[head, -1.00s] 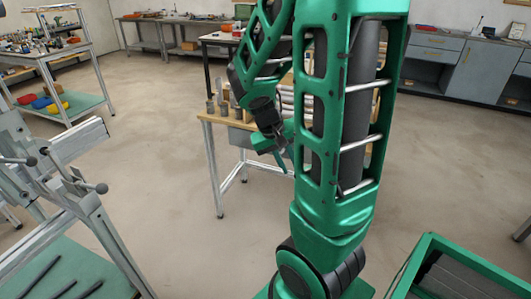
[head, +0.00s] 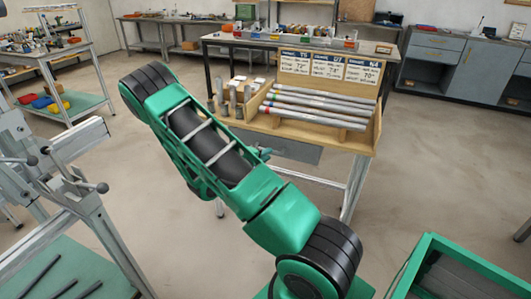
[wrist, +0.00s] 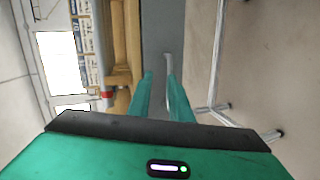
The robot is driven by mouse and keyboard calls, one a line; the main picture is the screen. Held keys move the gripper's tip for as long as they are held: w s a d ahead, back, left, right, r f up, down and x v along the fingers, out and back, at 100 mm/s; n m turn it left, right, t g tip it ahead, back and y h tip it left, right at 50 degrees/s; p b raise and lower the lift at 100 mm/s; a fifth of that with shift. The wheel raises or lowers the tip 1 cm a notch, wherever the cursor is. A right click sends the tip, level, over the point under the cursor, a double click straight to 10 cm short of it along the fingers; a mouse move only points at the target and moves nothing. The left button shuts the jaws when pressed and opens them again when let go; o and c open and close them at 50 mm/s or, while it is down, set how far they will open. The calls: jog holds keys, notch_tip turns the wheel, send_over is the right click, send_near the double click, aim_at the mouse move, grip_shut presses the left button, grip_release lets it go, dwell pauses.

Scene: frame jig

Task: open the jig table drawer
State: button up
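The jig table (head: 345,140) has a wooden top, and its grey drawer (head: 290,148) sits under the top and looks shut. In the wrist view the grey drawer front (wrist: 163,25) runs up the picture beside the wooden edge. A pale bar, seemingly the drawer handle (wrist: 167,60), stands by the tip of the right green finger. My gripper (wrist: 159,76) is open, with a gap between its fingers and nothing seen held. In the head view my gripper (head: 264,153) is a small green piece at the drawer front, mostly hidden behind my arm. Contact with the handle cannot be told.
Metal tubes (head: 315,110) lie in a wooden rack on the table, with short upright cylinders to their left. Table legs (head: 355,188) stand below. A metal frame (head: 80,200) is at left, a green bin (head: 460,255) at lower right. The floor between is clear.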

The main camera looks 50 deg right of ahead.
jog(key=w+a+f+n+t, duration=0.1)
jog(key=w+f+n+t, duration=0.1)
jog(key=w+f+n, duration=0.1)
jog(key=x, duration=1)
jog(key=shift+w+d+f, duration=0.1)
jog(key=shift+w, duration=0.25)
jog(key=shift+c, duration=0.4)
grip_shut()
